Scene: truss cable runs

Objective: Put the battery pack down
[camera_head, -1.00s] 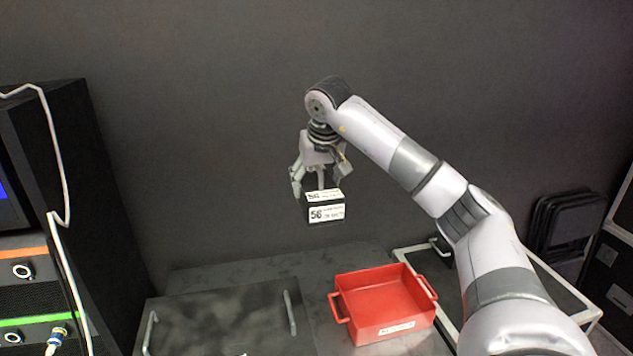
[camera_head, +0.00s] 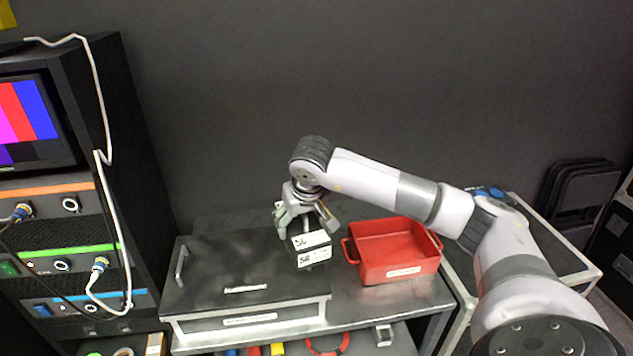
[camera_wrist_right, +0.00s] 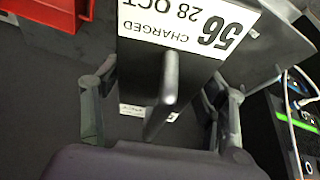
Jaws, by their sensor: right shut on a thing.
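The battery pack (camera_head: 312,249) is a dark block with white labels reading 56. In the right wrist view its label reads "56 CHARGED 28 OCT", upside down (camera_wrist_right: 185,22). My right gripper (camera_head: 308,226) is shut on the pack from above. In the right wrist view, the gripper's fingers (camera_wrist_right: 160,100) stand on either side of a grey bar below the label. The pack hangs near the right end of the black case, left of the red bin; its exact height over the surface is hard to tell. My left gripper is not in view.
The red bin (camera_head: 398,268) looks empty and stands on the grey bench (camera_head: 368,302). The black case (camera_head: 228,262) with side handles fills the bench's left part. An equipment rack (camera_head: 60,220) with a screen and hanging cables stands at left. A bare strip of bench lies before the bin.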

